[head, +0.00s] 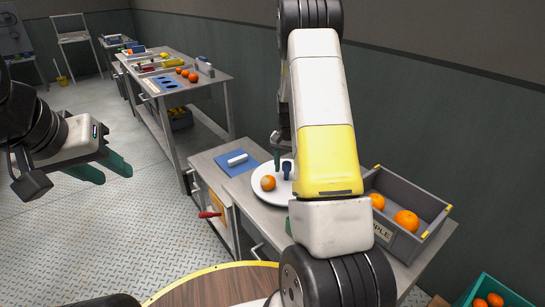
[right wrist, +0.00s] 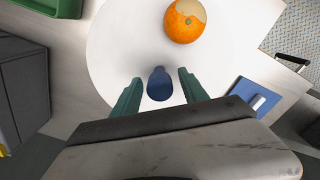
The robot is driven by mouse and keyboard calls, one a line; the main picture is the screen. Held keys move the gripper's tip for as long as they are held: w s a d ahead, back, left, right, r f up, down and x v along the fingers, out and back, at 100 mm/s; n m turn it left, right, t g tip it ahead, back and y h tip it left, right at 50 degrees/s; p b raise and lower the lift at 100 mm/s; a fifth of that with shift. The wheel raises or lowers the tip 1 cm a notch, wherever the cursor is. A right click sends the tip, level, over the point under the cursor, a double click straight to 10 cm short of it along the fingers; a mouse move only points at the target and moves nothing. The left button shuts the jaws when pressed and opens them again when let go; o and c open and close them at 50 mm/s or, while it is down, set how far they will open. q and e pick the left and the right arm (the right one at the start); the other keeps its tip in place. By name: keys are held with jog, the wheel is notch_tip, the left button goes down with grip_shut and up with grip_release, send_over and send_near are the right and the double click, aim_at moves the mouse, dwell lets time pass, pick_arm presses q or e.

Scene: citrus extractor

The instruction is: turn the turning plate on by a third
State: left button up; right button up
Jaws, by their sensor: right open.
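The turning plate (head: 259,196) is a white disc on the grey bench, and it fills the middle of the right wrist view (right wrist: 115,45). A blue upright knob (right wrist: 159,85) stands on it, and an orange (head: 268,183) with a pale patch lies on it, apart from the knob. My right gripper (right wrist: 159,76) is open, with one green finger on each side of the knob and gaps visible on both sides. In the head view my right arm hides part of the plate. My left gripper (head: 110,167) is open and empty above the floor at the left.
A grey crate with oranges (head: 440,220) stands right of the plate. A blue mat (head: 230,165) with a white block lies left of it. A red-handled lever (head: 209,214) sticks out from the bench front. A further table (head: 215,82) with oranges stands behind.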

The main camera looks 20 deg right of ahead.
grip_shut()
dwell(1.3)
